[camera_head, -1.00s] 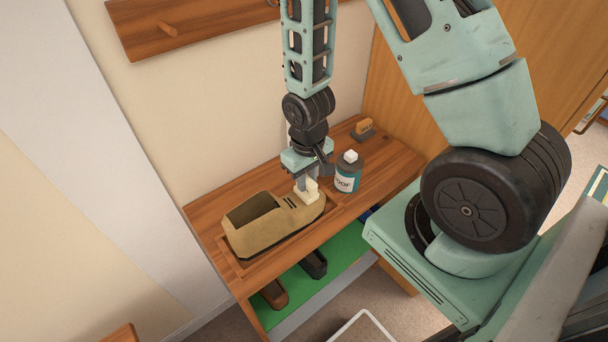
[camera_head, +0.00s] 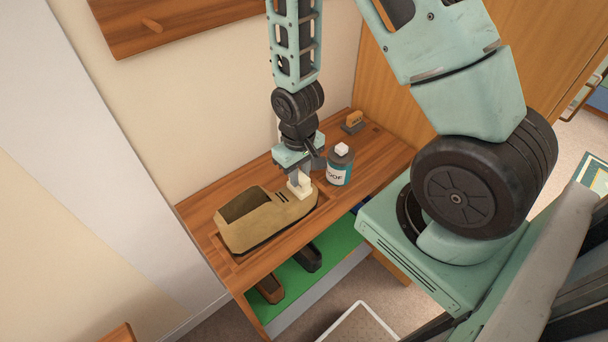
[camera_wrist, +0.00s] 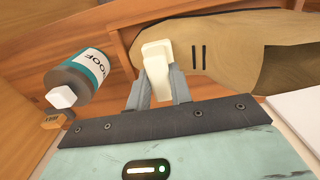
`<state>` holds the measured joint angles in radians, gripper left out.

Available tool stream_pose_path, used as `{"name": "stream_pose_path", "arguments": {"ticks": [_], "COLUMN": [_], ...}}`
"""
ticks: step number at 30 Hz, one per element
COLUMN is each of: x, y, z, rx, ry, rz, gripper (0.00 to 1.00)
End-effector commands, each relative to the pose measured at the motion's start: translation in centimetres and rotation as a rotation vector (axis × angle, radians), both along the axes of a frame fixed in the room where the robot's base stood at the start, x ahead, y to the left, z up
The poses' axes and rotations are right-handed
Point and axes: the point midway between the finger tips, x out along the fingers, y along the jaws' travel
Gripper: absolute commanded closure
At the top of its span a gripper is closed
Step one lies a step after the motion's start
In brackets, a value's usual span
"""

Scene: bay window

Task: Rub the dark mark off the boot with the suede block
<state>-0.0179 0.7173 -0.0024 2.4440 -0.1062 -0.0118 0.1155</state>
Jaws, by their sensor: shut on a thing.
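The tan boot (camera_head: 258,230) lies in a shallow recess on the wooden bench, its open top to the left and its toe to the right. My gripper (camera_head: 298,176) points down over the toe end and is shut on the cream suede block (camera_head: 300,187). The block is at the boot's toe and seems to touch it. In the wrist view the block (camera_wrist: 157,56) is between the fingertips, over the boot's edge (camera_wrist: 225,40). Two short dark stripes show on the boot beside the block. I cannot make out a separate dark mark; the block may cover it.
A grey bottle (camera_head: 340,168) with a white cap stands close right of my gripper. A wood-handled brush (camera_head: 353,122) sits at the bench's back right. Dark and brown shoes rest on a green shelf (camera_head: 325,260) below. A peg rail (camera_head: 180,22) hangs on the wall.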

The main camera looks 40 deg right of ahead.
Motion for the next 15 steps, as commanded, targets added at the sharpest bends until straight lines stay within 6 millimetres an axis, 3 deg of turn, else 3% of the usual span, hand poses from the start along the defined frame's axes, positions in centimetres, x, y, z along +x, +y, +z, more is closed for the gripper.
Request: {"name": "stream_pose_path", "arguments": {"ticks": [15], "x": [3.7], "y": [0.0], "z": [0.2], "rx": [0.001], "ry": [-0.013], "rz": [-0.002], "gripper": [1.00]}}
